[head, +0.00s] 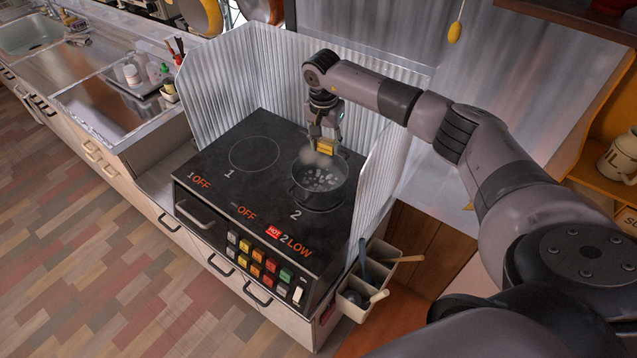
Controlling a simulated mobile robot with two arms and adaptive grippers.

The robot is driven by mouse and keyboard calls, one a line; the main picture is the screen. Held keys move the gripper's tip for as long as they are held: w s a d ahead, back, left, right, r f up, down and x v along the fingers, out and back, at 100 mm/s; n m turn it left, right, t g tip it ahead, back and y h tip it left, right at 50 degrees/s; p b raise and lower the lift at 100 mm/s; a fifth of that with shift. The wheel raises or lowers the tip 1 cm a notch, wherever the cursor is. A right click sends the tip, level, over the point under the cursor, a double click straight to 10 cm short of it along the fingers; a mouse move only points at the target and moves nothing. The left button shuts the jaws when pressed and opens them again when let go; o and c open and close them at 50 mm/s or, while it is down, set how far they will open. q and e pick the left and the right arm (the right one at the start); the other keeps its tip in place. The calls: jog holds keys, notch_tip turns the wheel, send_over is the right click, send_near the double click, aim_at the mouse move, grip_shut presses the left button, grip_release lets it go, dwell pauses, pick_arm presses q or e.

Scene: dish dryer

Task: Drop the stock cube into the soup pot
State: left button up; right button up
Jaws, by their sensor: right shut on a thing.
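The soup pot (319,186) is a dark round pot on burner 2 of the black stove (240,205). Pale bubbles or pieces show on its surface and steam rises at its left. My right gripper (324,140) points down over the pot's far side. It is shut on the stock cube (326,147), a small yellow-orange block held above the pot's rim. My left gripper is not in view.
A corrugated metal splash guard (240,75) stands around the back and sides of the stove. Burner 1 (254,153) is empty. The front panel reads HOT and 2 LOW. A utensil holder (355,285) hangs at the stove's right front corner.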

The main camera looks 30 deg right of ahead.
notch_tip(320, 180, down, 2)
jog(key=shift+f+b, duration=0.1)
jog(key=shift+b, duration=0.3)
jog(key=shift+f, duration=0.2)
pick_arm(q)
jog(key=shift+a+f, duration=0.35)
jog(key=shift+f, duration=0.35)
pick_arm(e)
jog(key=o, duration=1)
